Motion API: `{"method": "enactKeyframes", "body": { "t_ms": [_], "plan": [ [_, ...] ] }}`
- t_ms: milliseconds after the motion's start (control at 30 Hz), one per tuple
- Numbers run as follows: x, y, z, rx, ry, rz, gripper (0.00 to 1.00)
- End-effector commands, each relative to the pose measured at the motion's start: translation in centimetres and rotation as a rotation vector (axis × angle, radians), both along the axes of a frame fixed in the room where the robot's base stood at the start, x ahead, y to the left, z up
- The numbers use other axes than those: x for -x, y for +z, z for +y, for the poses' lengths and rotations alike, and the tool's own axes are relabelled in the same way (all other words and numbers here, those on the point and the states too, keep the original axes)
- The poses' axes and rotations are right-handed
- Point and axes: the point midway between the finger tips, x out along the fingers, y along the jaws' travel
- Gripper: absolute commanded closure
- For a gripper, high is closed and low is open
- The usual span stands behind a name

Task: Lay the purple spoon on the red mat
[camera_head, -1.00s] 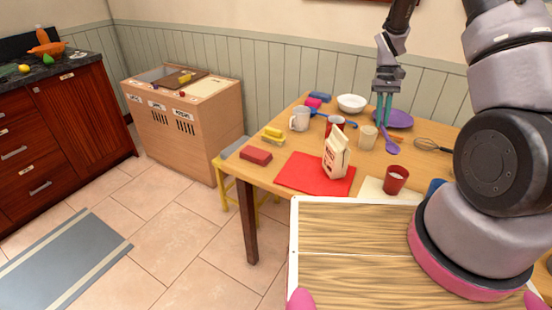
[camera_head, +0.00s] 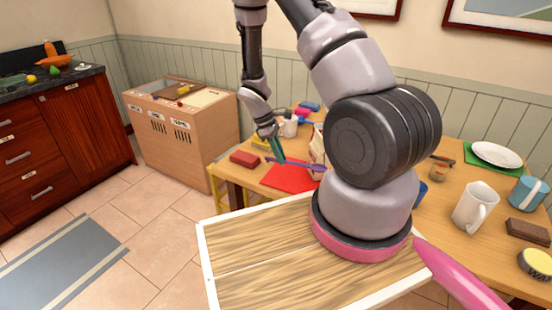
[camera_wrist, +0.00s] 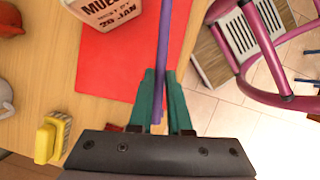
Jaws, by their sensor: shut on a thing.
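The purple spoon (camera_head: 302,164) is held between the fingers of my gripper (camera_head: 277,149). In the wrist view its purple handle (camera_wrist: 164,45) runs upward from between the teal fingertips (camera_wrist: 159,88). The red mat (camera_head: 287,178) lies flat on the wooden table, and it also shows in the wrist view (camera_wrist: 118,72) below the spoon and gripper. My gripper is over the mat, shut on the spoon. I cannot tell whether the spoon touches the mat. The spoon's far end is outside the wrist view.
A red block (camera_head: 244,159) lies left of the mat. A yellow sponge-like thing (camera_wrist: 53,138) is nearby. The mat's front part is bare. My arm hides much of the table.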

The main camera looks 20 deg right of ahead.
Motion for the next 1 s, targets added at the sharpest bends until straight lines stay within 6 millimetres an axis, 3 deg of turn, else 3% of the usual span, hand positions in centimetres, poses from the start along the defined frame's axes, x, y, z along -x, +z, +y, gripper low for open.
{"method": "enactKeyframes", "body": {
  "t_ms": [533, 1000],
  "plan": [
    [0.4, -1.0, 0.1, -0.001, 0.056, 0.003, 1.0],
    [0.4, -5.4, 0.1, 0.0, 0.055, 0.003, 1.0]
  ]
}}
